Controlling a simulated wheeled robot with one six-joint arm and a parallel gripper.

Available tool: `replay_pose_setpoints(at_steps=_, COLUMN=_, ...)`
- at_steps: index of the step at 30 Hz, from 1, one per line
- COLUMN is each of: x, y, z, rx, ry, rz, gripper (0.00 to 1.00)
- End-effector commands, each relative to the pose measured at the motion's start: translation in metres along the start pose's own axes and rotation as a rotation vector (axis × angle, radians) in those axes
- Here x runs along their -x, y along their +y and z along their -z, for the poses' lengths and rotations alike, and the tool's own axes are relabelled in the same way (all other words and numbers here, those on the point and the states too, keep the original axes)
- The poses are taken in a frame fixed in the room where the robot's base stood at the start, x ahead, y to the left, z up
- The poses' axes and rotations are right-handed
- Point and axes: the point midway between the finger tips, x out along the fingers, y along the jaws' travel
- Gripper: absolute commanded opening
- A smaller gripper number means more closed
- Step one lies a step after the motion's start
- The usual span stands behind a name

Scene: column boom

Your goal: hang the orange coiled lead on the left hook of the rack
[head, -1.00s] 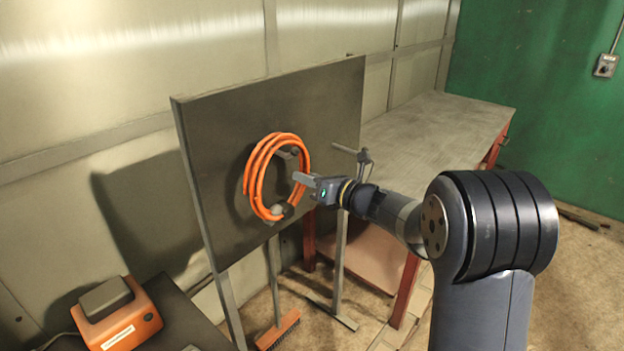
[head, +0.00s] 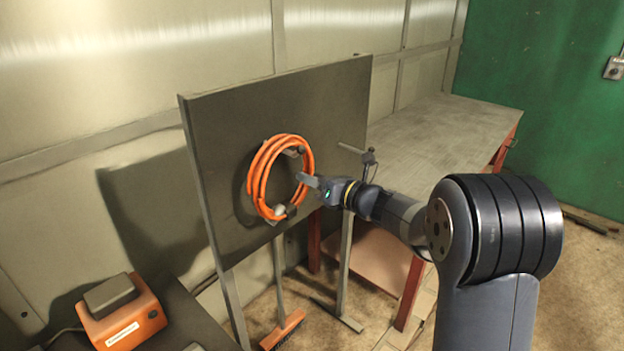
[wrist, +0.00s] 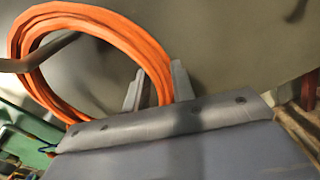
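The orange coiled lead (head: 256,181) is a ring of several strands, upright close in front of the dark rack board (head: 222,130). The left hook (head: 297,151) shows inside the upper right of the ring, which appears to be around it. In the wrist view a dark rod (wrist: 42,52) crosses the coil (wrist: 125,40) and ends inside its opening. My gripper (head: 307,180) is shut on the coil's right side; the wrist view shows strands between the two fingers (wrist: 157,88). I cannot tell whether the coil rests on the hook.
The right hook (head: 352,150), with a dark knob, sticks out just right of my gripper. A grey-topped workbench (head: 450,125) stands behind right. An orange box (head: 122,318) sits on a dark surface at lower left. A broom (head: 284,328) stands below the board.

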Motion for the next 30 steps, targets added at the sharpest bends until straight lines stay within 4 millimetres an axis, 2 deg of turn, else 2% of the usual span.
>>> replay_pose_setpoints(at_steps=1, x=0.000, y=0.000, z=0.000, rx=0.000, ry=0.000, rz=0.000, gripper=0.28)
replay_pose_setpoints(at_steps=7, x=0.000, y=0.000, z=0.001, rx=0.000, ry=0.001, rz=0.001, gripper=0.44)
replay_pose_setpoints(at_steps=14, x=0.001, y=-0.001, z=0.003, rx=0.000, ry=0.004, rz=0.002, gripper=0.44)
replay_pose_setpoints(at_steps=17, x=0.008, y=-0.002, z=0.003, rx=0.000, ry=0.003, rz=0.003, gripper=0.44)
replay_pose_setpoints(at_steps=30, x=0.089, y=-0.002, z=0.002, rx=0.001, ry=0.000, rz=0.004, gripper=0.44)
